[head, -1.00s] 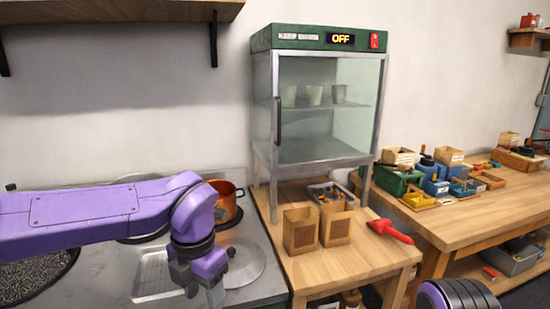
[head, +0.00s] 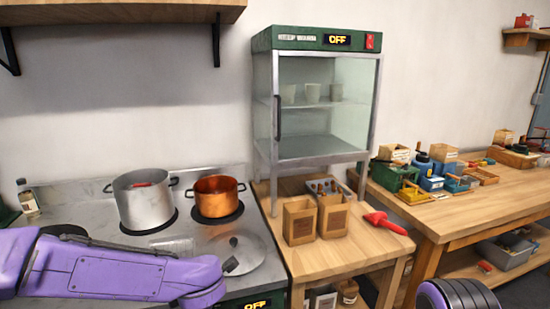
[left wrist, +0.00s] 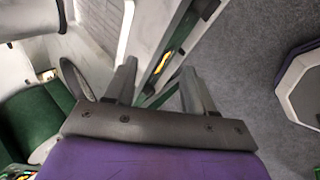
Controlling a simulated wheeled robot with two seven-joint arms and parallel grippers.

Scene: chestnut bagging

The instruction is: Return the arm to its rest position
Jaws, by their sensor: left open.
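My left arm (head: 110,270), purple, lies low along the left front of the stove in the head view. Its gripper is out of the head view. In the left wrist view my left gripper (left wrist: 157,88) shows two grey fingers spread apart with nothing between them. The green and white stove front and the grey floor lie beyond the fingers. Only a rounded purple and black part of my right arm (head: 455,295) shows at the bottom right of the head view; its gripper is not seen.
A silver pot (head: 145,202) and a copper pot (head: 216,203) stand on the stove, with a lid (head: 238,252) in front. Two paper bags (head: 300,222) and a red scoop (head: 385,223) sit on the small wooden table. A glass warming cabinet (head: 318,110) stands behind them.

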